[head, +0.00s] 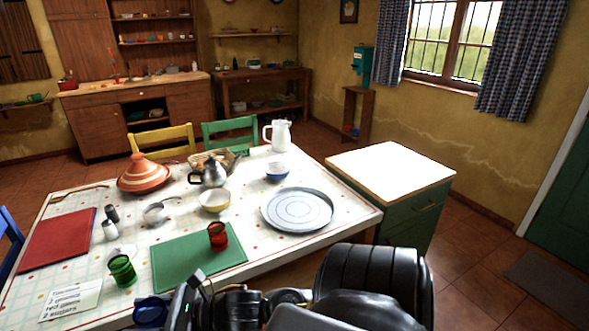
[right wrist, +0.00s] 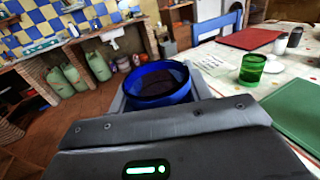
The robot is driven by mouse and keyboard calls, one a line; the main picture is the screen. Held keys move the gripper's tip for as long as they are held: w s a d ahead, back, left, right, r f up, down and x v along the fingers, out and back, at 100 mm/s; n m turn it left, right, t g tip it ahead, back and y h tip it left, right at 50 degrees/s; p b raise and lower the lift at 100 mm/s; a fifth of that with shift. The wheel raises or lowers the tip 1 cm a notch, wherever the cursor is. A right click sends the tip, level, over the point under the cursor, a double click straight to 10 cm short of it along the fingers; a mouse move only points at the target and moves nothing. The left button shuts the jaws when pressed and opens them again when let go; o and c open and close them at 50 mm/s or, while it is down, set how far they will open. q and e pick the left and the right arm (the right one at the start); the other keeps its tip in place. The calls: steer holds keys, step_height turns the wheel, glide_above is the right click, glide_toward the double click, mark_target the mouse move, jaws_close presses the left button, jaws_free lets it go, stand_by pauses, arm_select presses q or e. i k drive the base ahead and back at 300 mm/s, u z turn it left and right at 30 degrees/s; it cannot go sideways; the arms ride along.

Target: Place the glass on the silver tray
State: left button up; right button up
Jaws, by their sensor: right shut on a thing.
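My right gripper (head: 168,304) is shut on a blue glass (head: 150,312) at the near edge of the table. In the right wrist view the blue glass (right wrist: 158,88) sits upright between the two fingers, its open rim facing up. The round silver tray (head: 297,210) lies on the right part of the table, apart from the glass, and looks empty. A red glass (head: 217,236) stands on a green placemat (head: 198,258), and a green glass (head: 122,270) stands left of that mat. My left gripper is not in view.
A white bowl (head: 215,201), a blue bowl (head: 277,172), a metal teapot (head: 212,173), a white jug (head: 278,135) and a tagine (head: 144,174) stand behind or left of the tray. A green cabinet (head: 390,185) with a bare top adjoins the table's right side.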

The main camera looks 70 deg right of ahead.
mark_target(290, 202)
steer(key=z, duration=1.25)
steer(key=i, duration=1)
